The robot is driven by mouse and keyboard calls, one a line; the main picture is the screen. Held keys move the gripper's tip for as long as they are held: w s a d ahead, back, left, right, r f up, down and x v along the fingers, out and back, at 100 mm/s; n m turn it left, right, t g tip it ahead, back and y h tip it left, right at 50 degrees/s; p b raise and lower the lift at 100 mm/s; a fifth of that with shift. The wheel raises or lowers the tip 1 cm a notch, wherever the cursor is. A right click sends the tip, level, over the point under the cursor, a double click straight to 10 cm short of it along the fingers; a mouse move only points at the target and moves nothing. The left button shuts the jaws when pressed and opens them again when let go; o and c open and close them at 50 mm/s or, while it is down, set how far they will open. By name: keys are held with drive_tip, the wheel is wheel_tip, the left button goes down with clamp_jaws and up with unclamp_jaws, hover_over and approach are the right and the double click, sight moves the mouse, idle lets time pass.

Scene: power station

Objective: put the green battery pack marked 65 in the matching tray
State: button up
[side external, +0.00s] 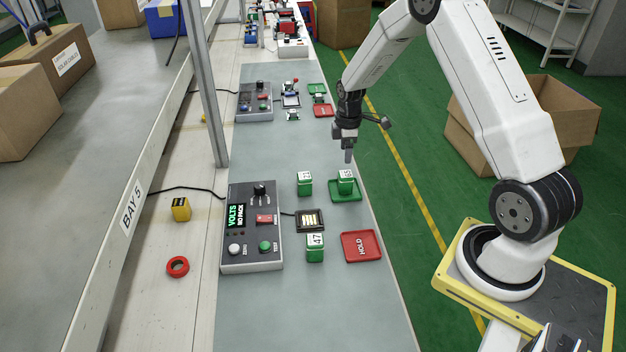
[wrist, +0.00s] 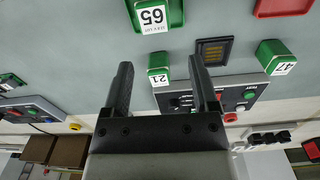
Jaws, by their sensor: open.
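The green battery pack marked 65 (side external: 345,186) stands upright in the green tray (side external: 334,195). In the wrist view its 65 label (wrist: 152,17) faces the camera, with the tray's green edge (wrist: 177,12) around it. Any marking on the tray cannot be read. My gripper (side external: 348,157) is just above the pack, apart from it. Its two fingers stand apart in the wrist view (wrist: 160,63), with nothing held between them.
Green packs marked 21 (side external: 304,186) and 47 (side external: 315,250) stand near the contact socket (side external: 310,221). A red HOLD tray (side external: 361,246) is empty. The volts tester (side external: 252,228) reads NO PACK. A yellow block (side external: 181,209) and red tape roll (side external: 177,267) lie left.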

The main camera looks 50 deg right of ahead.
drive_tip(key=s+a+r+m+t, duration=0.1)
drive_tip(key=s+a+r+m, duration=0.3)
drive_tip(key=s+a, duration=0.3)
drive_tip(key=s+a+r+m+t, duration=0.1)
drive_tip(key=s+a+r+m, duration=0.3)
drive_tip(key=a, duration=1.1)
drive_tip(key=s+r, duration=0.2)
drive_tip(key=s, duration=0.2)
drive_tip(key=shift+r+m, duration=0.15)
drive_tip(key=shift+m, duration=0.15)
